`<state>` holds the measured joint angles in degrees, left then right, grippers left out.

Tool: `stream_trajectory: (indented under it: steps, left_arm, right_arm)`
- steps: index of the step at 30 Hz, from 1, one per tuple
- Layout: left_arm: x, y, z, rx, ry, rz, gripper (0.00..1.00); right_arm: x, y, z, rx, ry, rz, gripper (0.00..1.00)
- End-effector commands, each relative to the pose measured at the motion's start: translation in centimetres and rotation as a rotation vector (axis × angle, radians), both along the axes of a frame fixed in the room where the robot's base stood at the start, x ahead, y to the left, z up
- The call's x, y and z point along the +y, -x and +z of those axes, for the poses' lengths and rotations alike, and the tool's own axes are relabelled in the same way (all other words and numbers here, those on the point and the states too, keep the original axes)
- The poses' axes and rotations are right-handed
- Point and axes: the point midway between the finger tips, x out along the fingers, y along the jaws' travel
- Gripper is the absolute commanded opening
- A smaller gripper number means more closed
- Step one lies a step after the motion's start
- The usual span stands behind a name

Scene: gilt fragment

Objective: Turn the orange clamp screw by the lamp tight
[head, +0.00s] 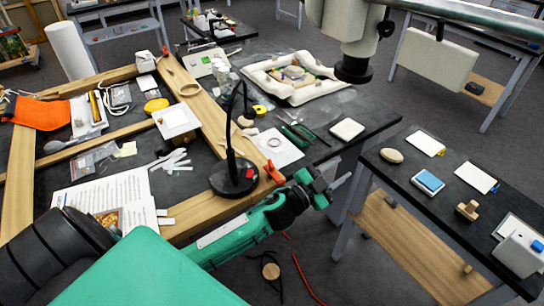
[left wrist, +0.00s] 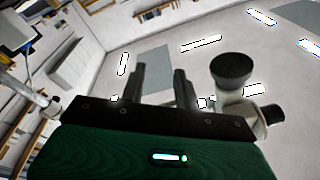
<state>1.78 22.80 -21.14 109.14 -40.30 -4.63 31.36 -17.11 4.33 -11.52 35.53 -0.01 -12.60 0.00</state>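The orange clamp (head: 273,172) sits at the edge of the wooden frame, just right of the black desk lamp's round base (head: 232,180). Its screw is too small to make out. My left gripper (head: 342,182) is to the right of the clamp, beyond the table edge, pointing right and away from it. In the left wrist view its two dark fingers (left wrist: 160,88) stand apart with nothing between them. The clamp and lamp cannot be made out in that view. My right gripper is not in view.
A white instrument with a black lens (head: 352,70) hangs from a metal boom above the table. Green tools (head: 298,134) and a white block (head: 347,129) lie behind the clamp. A side table (head: 440,190) stands at the right. Papers (head: 110,195) lie left of the lamp.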

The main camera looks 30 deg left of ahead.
Motion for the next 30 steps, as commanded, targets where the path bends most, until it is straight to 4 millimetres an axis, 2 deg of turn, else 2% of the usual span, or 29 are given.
stream_trajectory:
  steps: [1, 3, 6, 10, 13, 15, 17, 20, 23, 25, 30]
  left_arm:
    - [-1.6, 0.3, 4.6, -0.114, -0.035, -0.092, 0.32]
    - [-3.6, 0.9, 7.5, -0.214, -0.085, -0.216, 0.32]
    - [-5.8, 1.8, 9.7, -0.306, -0.177, -0.380, 0.32]
    - [-7.8, 2.8, 10.4, -0.365, -0.329, -0.591, 0.32]
    - [-8.3, 3.4, 9.6, -0.362, -0.488, -0.766, 0.32]
    - [-7.9, 3.6, 8.6, -0.326, -0.621, -0.882, 0.32]
    - [-6.8, 3.6, 7.5, -0.270, -0.743, -0.971, 0.32]
    - [-3.7, 3.1, 5.8, -0.129, -0.952, -1.084, 0.32]
    - [0.9, 2.3, 4.7, 0.066, -1.158, -1.143, 0.32]
    - [4.8, 1.7, 4.5, 0.226, -1.288, -1.149, 0.32]
    - [13.6, 1.0, 5.9, 0.600, -1.503, -1.076, 0.32]
  right_arm:
    - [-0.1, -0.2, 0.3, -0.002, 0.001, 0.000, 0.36]
    - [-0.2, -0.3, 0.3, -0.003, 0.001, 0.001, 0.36]
    - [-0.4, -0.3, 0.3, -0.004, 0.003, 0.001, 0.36]
    - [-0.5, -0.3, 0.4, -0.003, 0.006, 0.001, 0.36]
    - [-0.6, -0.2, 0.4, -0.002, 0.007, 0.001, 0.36]
    - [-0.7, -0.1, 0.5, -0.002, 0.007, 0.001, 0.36]
    - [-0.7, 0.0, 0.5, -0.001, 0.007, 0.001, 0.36]
    - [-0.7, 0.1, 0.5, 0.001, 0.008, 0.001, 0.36]
    - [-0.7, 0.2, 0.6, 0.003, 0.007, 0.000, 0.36]
    - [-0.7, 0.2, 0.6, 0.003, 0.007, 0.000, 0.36]
    - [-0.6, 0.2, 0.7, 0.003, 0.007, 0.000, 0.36]
